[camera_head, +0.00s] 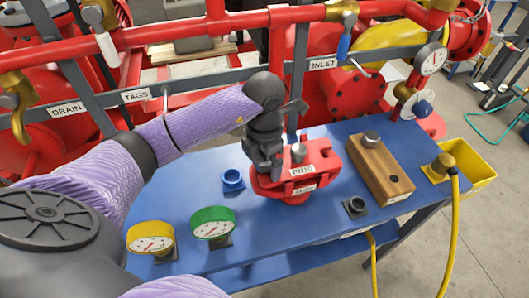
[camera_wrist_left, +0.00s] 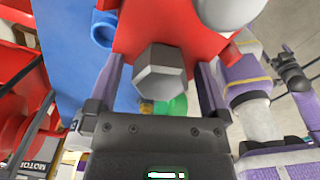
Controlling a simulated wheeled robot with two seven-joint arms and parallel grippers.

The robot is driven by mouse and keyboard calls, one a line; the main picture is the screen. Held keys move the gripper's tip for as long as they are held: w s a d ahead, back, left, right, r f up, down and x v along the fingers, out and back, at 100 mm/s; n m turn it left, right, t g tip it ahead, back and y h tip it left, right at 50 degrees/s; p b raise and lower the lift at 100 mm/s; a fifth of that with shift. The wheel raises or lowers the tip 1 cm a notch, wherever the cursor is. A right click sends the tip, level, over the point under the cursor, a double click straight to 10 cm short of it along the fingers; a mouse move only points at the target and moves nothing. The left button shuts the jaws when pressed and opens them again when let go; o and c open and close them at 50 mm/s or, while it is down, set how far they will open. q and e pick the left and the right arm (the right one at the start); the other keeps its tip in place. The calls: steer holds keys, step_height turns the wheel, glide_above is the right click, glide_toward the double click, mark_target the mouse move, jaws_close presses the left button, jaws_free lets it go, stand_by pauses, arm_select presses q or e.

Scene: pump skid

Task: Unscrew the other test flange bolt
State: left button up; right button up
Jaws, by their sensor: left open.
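The red test flange (camera_head: 322,160) stands on the blue bench, with a grey bolt-like part (camera_head: 299,152) on top. My left gripper (camera_head: 266,170) reaches over the left side of the flange. In the left wrist view a grey hex bolt head (camera_wrist_left: 160,72) sits on red metal. My left fingers (camera_wrist_left: 160,88) are open, one on each side of it; contact cannot be told. In the head view the gripper hides this spot. My right arm shows in the left wrist view, its dark gripper (camera_wrist_left: 292,68) small and its jaws unclear.
A wooden block (camera_head: 382,172) holding a grey bolt (camera_head: 371,138) stands to the right. Red pipework runs behind.

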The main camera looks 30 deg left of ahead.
arm_select(q)
steer(key=c, duration=1.3)
steer(key=o, duration=0.6)
steer(key=c, duration=0.6)
steer(key=shift+r+n+p, duration=0.15)
steer(key=shift+n+p, duration=0.15)
steer(key=shift+n, duration=0.1)
steer(key=n+p, duration=0.5)
steer(key=n, duration=0.6)
steer(key=shift+r+n+p, duration=0.15)
steer(key=shift+n+p, duration=0.55)
steer(key=shift+n, duration=0.4)
steer(key=shift+f+n, duration=0.2)
steer(key=shift+n, duration=0.2)
steer(key=shift+f, duration=0.1)
